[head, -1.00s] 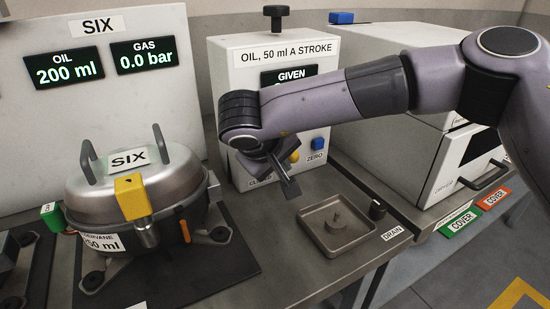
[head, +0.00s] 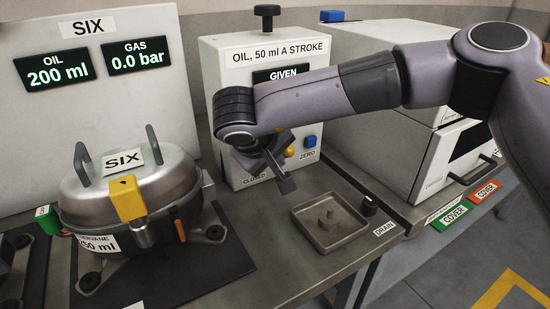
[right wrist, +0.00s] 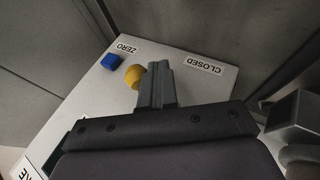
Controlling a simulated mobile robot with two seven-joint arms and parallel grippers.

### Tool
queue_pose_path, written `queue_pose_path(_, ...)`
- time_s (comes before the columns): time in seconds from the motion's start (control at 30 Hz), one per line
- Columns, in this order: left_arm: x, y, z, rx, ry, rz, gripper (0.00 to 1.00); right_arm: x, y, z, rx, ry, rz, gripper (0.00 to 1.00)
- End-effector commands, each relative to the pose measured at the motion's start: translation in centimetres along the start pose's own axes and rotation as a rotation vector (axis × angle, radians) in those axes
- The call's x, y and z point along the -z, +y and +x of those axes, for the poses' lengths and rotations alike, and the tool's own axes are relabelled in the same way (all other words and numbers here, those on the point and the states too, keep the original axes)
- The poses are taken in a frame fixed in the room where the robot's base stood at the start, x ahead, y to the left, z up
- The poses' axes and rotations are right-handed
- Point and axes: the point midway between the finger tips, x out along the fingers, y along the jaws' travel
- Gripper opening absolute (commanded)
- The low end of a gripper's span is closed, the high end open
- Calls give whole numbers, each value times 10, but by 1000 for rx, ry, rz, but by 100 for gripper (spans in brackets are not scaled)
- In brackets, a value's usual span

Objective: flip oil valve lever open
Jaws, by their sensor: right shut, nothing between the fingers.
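The oil dispenser box (head: 222,60), labelled "OIL, 50 ml A STROKE", stands at the back middle in the head view. A yellow rounded knob or lever end (head: 290,152) shows low on its front, and it also appears in the right wrist view (right wrist: 134,76). My right gripper (head: 285,185) is at this front, its fingers pointing down and to the right. In the right wrist view its fingers (right wrist: 160,84) are shut and empty, just beside the yellow part; I cannot tell whether they touch. The rest of the lever is hidden. My left gripper is out of view.
A blue ZERO button (head: 310,141) is right of the yellow part, and a CLOSED label (right wrist: 203,66) is near the fingers. A drain tray (head: 300,224) sits on the bench below.

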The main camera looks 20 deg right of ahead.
Motion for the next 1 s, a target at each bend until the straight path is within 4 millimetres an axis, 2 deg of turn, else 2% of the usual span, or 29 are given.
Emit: queue_pose_path(1.0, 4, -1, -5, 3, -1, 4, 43, 1, 9, 0, -1, 1, 2, 0)
